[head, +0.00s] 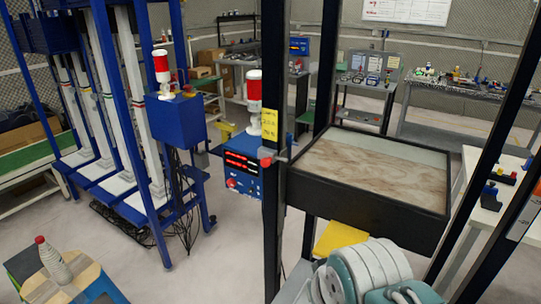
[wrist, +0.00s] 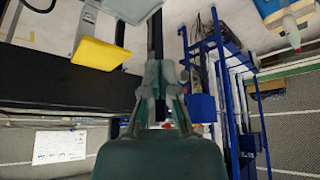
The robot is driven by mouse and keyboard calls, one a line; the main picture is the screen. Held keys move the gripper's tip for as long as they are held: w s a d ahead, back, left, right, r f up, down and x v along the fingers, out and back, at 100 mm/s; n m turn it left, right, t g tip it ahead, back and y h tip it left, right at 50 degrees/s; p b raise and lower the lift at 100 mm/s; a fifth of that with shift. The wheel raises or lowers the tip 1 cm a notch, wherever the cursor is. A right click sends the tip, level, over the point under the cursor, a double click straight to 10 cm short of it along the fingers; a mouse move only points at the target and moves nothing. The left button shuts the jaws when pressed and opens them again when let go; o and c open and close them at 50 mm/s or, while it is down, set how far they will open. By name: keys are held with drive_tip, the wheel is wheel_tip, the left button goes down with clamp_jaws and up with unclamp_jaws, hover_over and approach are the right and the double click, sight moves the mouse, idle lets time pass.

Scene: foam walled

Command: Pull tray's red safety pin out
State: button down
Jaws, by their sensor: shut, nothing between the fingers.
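The black-rimmed tray (head: 370,203) with a marbled tan surface sits between dark uprights in the head view. A small red knob, seemingly the safety pin (head: 266,154), sticks out at the tray's left corner, beside the dark post. In the wrist view, which looks upside down, the tray's dark side (wrist: 60,82) fills the left. My gripper (wrist: 163,66) is shut and empty, its fingers in the middle of that view. The pin cannot be made out clearly there. In the head view my arm shows at the bottom right, below the tray; my fingertips are not visible.
The dark post (head: 273,220) stands close beside the pin. A blue control box (head: 243,180) with a red-white beacon (head: 254,100) is left of it. A yellow piece (head: 340,238) lies below the tray. A blue rack (head: 150,190) stands at left. Open floor lies between.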

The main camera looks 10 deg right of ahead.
drive_tip(key=w+d+r+m+t+y, duration=0.2)
drive_tip(key=w+d+r+m+y, duration=0.1)
drive_tip(key=w, duration=0.7)
drive_tip(key=w+d+r+m+t+y, duration=0.2)
drive_tip(key=w+d+r+m+y, duration=0.2)
drive_tip(key=w+r+m, duration=0.4)
drive_tip(key=w+r, duration=0.1)
drive_tip(key=w, duration=0.2)
drive_tip(key=shift+w+d+t, duration=0.25)
drive_tip(key=shift+d+t, duration=0.15)
drive_tip(key=shift+r, duration=0.1)
approach(268, 163)
drive_tip(key=x, duration=0.8)
